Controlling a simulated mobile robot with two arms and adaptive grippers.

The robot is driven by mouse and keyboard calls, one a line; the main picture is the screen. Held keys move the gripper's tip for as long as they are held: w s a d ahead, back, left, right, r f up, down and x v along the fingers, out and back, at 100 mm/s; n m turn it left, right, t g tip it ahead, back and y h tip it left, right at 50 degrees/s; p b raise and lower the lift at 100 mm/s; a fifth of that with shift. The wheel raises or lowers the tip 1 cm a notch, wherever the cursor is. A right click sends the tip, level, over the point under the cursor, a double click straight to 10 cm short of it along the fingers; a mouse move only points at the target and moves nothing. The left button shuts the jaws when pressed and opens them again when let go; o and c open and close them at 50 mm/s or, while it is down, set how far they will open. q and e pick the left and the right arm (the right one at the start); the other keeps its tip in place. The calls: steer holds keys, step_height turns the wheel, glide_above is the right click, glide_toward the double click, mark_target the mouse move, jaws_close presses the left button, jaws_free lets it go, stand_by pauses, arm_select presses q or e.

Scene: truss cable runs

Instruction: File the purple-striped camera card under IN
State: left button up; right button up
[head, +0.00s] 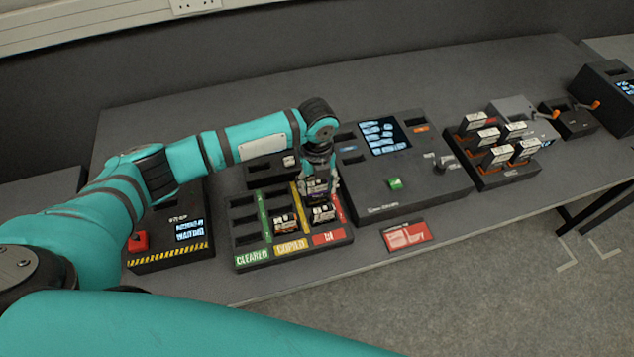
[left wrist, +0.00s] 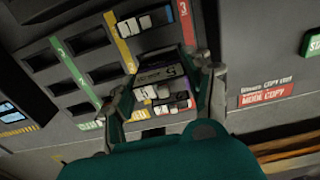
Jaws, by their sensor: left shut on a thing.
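The purple-striped card (head: 317,186) is between the fingers of my left gripper (head: 319,186), which is shut on it. In the left wrist view the card (left wrist: 158,72) shows a purple edge between the two fingertips (left wrist: 166,88). It is at the IN column of the filing tray (head: 247,265), beside the red strip. I cannot tell whether its lower end is in a slot. One card (head: 323,213) stands in the IN column nearer the front, and another (head: 285,223) stands in the COPIED column. My right gripper is not in view.
The CLEARED slots at the tray's left look empty. A console with a screen (head: 384,136) and green button (head: 395,183) stands close to the right. A rack of several cards (head: 503,171) is farther right. A red-buttoned box (head: 170,262) stands left. A red label (head: 407,235) lies in front.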

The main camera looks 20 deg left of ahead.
mark_target(317, 191)
arm_select(q)
steer(key=shift+f, duration=0.4)
steer(key=shift+f, duration=0.15)
stand_by(0.4)
steer(key=shift+f, duration=1)
stand_by(1.0)
steer(key=o, duration=1.6)
step_height(317, 191, up, 8)
steer(key=p, duration=0.7)
steer(key=shift+f, duration=0.2)
